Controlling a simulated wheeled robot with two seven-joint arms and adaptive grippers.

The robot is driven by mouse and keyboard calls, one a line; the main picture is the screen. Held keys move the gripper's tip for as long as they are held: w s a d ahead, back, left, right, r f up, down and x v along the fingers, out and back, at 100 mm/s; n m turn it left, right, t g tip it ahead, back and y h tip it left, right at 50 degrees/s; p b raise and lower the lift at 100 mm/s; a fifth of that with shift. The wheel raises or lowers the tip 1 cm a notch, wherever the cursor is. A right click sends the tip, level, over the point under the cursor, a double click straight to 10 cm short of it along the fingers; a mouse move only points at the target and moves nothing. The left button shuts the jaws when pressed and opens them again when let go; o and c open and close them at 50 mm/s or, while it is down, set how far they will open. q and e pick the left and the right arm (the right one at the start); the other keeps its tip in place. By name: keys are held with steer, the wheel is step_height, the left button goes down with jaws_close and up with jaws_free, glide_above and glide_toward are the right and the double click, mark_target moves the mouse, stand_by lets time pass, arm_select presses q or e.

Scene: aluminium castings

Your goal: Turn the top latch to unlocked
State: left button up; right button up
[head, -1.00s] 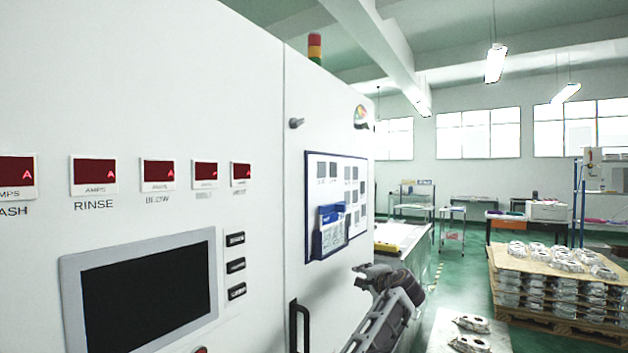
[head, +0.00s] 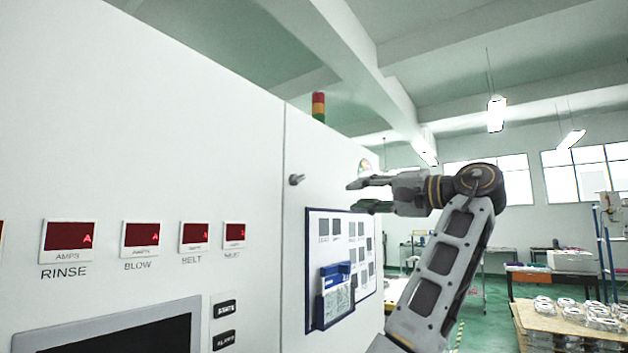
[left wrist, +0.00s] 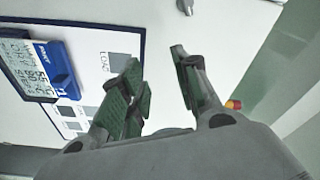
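The top latch (head: 296,179) is a small grey knob on the white cabinet door, above the notice board and near the door's left seam. It also shows, cut off, at the top edge of the left wrist view (left wrist: 185,6). Its lock state cannot be read. My left gripper (head: 356,196) is open and empty, to the right of the latch and apart from it, its fingers pointing left. In the left wrist view its two fingers (left wrist: 155,60) are spread, with the latch beyond their tips. My right gripper is not in view.
A blue-edged notice board (head: 312,255) with a blue-and-white holder (head: 336,292) is on the door below the latch. Red displays (head: 68,241) and a dark screen (head: 110,338) are on the left panel. A signal light (head: 318,106) stands behind the cabinet top.

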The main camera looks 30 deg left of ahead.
mark_target(303, 179)
arm_select(q)
steer(key=s+d+r+n+g, duration=0.1)
steer(key=s+r+n+g, duration=0.1)
steer(key=s+r, duration=0.2)
steer(key=shift+s+d, duration=0.25)
steer(key=shift+s, duration=0.85)
steer(key=shift+a, duration=0.2)
steer(key=shift+w+a+p, duration=0.2)
steer(key=shift+a+p, duration=0.05)
steer(key=shift+a, duration=2)
steer(key=shift+w+a+p, duration=0.25)
steer(key=shift+a, duration=1.95)
steer(key=shift+w+a+p, duration=0.2)
steer(key=shift+a+p, duration=0.05)
steer(key=shift+a, duration=2)
jaws_close()
